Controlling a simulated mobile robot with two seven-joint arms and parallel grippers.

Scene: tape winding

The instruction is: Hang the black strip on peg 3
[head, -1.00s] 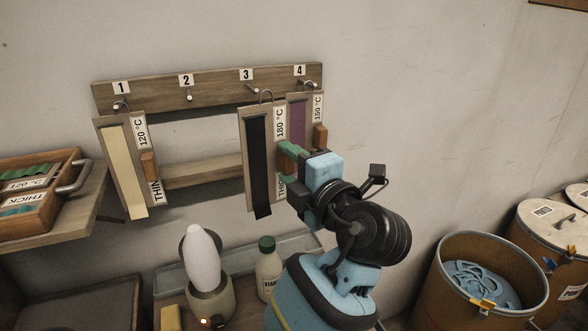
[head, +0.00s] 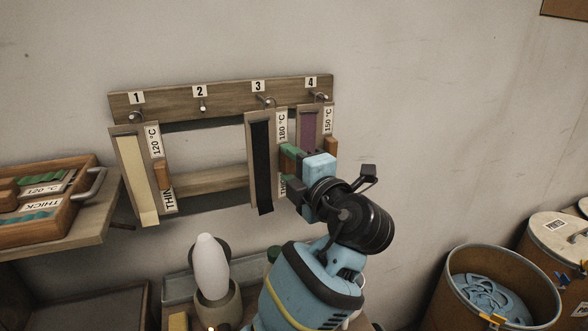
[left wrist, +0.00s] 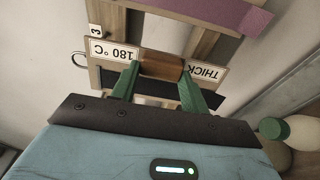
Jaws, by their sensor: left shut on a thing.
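The black strip (head: 262,165) hangs down a wooden board labelled 180 °C. My left gripper (head: 290,158) is shut on the board's wooden block. In the left wrist view, the green fingers (left wrist: 160,72) sit either side of this block (left wrist: 161,66), between the 180 °C and THICK labels. The board's wire hook (left wrist: 80,60) shows there below the number 3 label. In the head view, peg 3 (head: 264,99) and the hook overlap, and I cannot tell whether the hook is around the peg. My right gripper is not in view.
A board with a cream strip (head: 137,180) hangs at peg 1. Peg 2 (head: 202,105) is bare. A board with a purple strip (head: 309,131) hangs at peg 4, close to the right of the held board. A white-tipped device (head: 212,266) stands below.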

